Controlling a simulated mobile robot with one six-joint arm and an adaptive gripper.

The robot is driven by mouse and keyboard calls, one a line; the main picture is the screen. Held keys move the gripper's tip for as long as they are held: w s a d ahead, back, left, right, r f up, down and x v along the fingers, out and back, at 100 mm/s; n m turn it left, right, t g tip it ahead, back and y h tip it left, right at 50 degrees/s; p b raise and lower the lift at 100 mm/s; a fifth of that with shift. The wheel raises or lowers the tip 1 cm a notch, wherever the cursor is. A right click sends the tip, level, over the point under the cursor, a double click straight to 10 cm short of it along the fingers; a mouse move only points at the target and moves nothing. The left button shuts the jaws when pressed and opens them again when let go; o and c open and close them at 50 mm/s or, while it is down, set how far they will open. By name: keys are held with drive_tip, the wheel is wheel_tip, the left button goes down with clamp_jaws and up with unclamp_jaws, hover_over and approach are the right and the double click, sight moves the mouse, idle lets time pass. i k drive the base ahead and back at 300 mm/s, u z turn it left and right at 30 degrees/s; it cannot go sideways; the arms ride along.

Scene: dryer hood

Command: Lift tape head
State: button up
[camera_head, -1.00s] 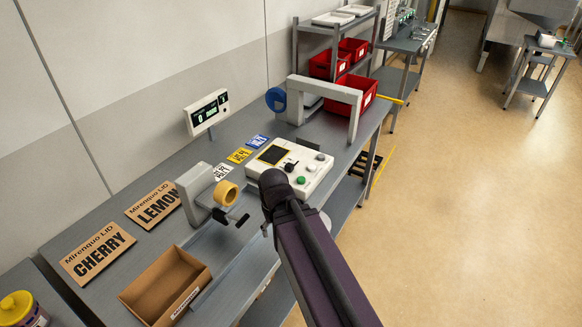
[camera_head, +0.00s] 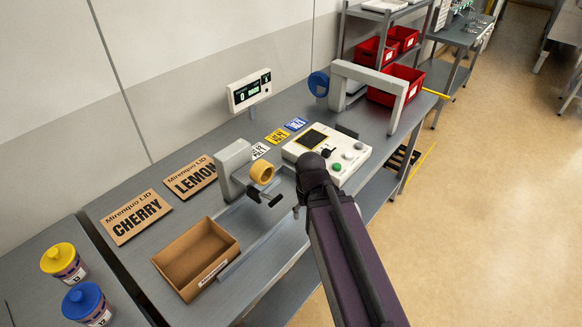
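A grey tape head (camera_head: 234,165) stands on the bench. It carries a yellow tape roll (camera_head: 262,173) and a dark handle (camera_head: 272,200) at its lower front. A grey arch (camera_head: 372,76) with a blue roll (camera_head: 319,84) stands farther back on the same bench. My dark arm reaches in from the bottom right, with its joint just right of the tape head. Only a small grey tip of what appears to be my gripper (camera_head: 297,211) shows beside the arm, right of the handle and apart from it. The arm hides the rest, so its opening cannot be seen.
A control panel (camera_head: 327,153) with buttons lies behind my arm. An open cardboard box (camera_head: 197,259) sits in front of the tape head. LEMON (camera_head: 190,178) and CHERRY (camera_head: 137,218) signs lie left. Yellow-lidded (camera_head: 63,262) and blue-lidded (camera_head: 87,303) tubs stand at lower left. Floor at right is clear.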

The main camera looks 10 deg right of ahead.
sight(261, 172)
drive_tip(key=z, duration=0.5)
drive_tip(key=k, duration=0.9)
drive_tip(key=u, duration=0.55)
